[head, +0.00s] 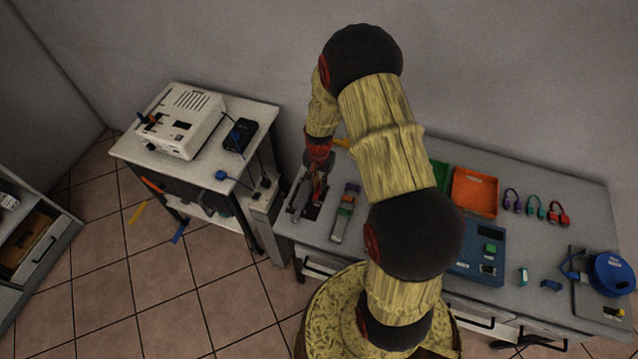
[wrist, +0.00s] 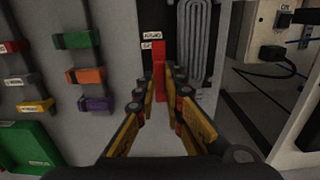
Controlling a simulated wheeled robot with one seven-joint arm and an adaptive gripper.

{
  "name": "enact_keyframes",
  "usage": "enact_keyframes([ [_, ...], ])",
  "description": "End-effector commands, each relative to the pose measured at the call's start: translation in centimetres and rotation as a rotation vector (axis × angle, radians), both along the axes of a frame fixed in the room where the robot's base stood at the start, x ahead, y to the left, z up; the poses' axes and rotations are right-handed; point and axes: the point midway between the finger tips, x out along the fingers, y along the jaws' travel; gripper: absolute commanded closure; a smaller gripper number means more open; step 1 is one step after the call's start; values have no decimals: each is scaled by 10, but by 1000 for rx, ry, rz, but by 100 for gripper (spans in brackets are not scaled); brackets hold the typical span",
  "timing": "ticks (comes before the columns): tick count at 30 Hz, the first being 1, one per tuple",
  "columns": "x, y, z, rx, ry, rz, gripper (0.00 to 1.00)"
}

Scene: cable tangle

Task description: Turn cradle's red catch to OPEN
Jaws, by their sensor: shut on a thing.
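The cradle (head: 297,203) lies at the left end of the right-hand bench. In the wrist view it is a dark plate (wrist: 153,16) holding a looped grey piece (wrist: 194,42). The red catch (wrist: 161,56) is a narrow upright bar left of that grey piece in the wrist view. Two small white labels (wrist: 151,35) sit left of the catch; their wording is too small to read surely. My gripper (wrist: 164,78) is shut on the red catch, one finger on each side of its lower part. In the head view my gripper (head: 317,186) is over the cradle, covering part of it.
Racks with coloured clips (wrist: 86,75) stand left of the cradle in the wrist view. A green tray (wrist: 30,147) is at lower left. An orange tray (head: 474,192) and blue device (head: 478,255) lie farther right. A gap separates the bench from the white printer's table (head: 262,112).

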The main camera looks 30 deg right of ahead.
Motion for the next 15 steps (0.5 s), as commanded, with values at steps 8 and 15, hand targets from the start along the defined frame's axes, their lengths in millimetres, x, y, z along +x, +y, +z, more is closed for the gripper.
enact_keyframes([
  [8,1,0,0,0,-1,-12,100],
  [15,1,0,0,0,-1,-11,87],
])
